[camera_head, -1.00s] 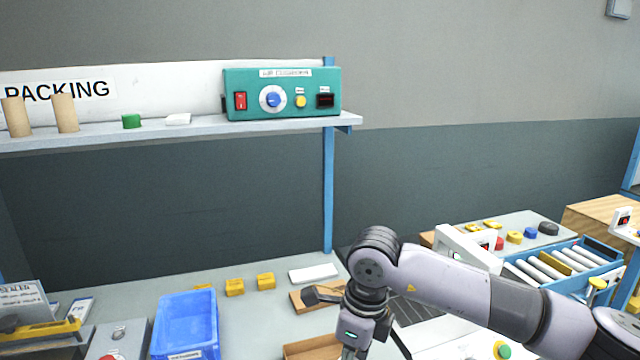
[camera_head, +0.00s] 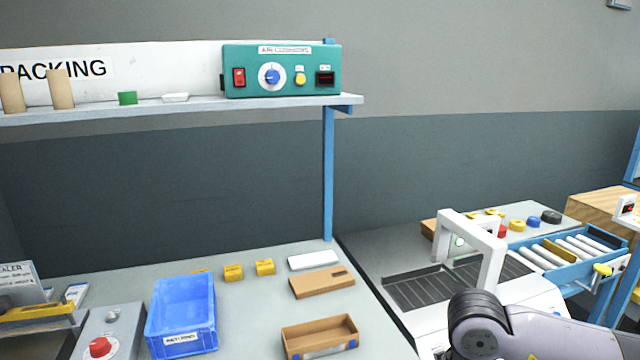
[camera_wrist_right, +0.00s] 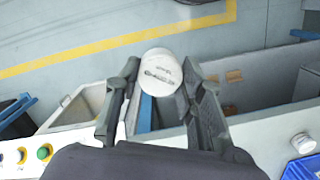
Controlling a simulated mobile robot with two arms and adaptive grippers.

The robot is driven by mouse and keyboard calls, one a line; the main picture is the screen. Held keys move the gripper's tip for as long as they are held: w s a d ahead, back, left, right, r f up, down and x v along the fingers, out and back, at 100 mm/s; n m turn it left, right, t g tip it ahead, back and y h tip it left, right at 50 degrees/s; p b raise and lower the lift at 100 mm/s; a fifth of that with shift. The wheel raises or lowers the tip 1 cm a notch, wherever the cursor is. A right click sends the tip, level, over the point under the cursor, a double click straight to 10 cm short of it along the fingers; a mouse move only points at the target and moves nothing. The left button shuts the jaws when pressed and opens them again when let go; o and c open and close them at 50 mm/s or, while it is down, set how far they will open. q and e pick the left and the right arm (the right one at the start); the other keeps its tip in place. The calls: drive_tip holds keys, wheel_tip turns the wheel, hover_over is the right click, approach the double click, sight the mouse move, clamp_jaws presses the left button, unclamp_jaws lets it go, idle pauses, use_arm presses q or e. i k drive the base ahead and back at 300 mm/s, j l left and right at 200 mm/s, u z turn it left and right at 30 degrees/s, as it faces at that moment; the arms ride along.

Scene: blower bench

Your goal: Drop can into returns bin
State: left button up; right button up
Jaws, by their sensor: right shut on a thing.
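In the right wrist view my right gripper (camera_wrist_right: 160,78) is shut on a white can (camera_wrist_right: 158,62) with dark print, held between its two fingertips. The can is above open containers and the floor. I cannot read a label on either, so I cannot tell which is the returns bin. In the head view only my right arm's elbow shows; its gripper is out of frame. My left gripper is not in view.
A blue bin (camera_head: 183,303) with a small label and an open cardboard box (camera_head: 320,338) stand on the bench. A white arch (camera_head: 474,245) stands over a dark conveyor, with rollers (camera_head: 570,250) beyond. A yellow floor line (camera_wrist_right: 100,48) crosses the wrist view.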

sight(185, 313)
drive_tip(key=i+j+u, duration=0.1)
drive_tip(key=u, duration=0.3)
drive_tip(key=i+j+u, duration=0.1)
drive_tip(key=u, duration=0.35)
drive_tip(key=i+u, duration=0.15)
drive_tip(key=u, duration=0.25)
drive_tip(key=i+u, duration=0.1)
drive_tip(key=u, duration=0.3)
drive_tip(key=i, duration=0.2)
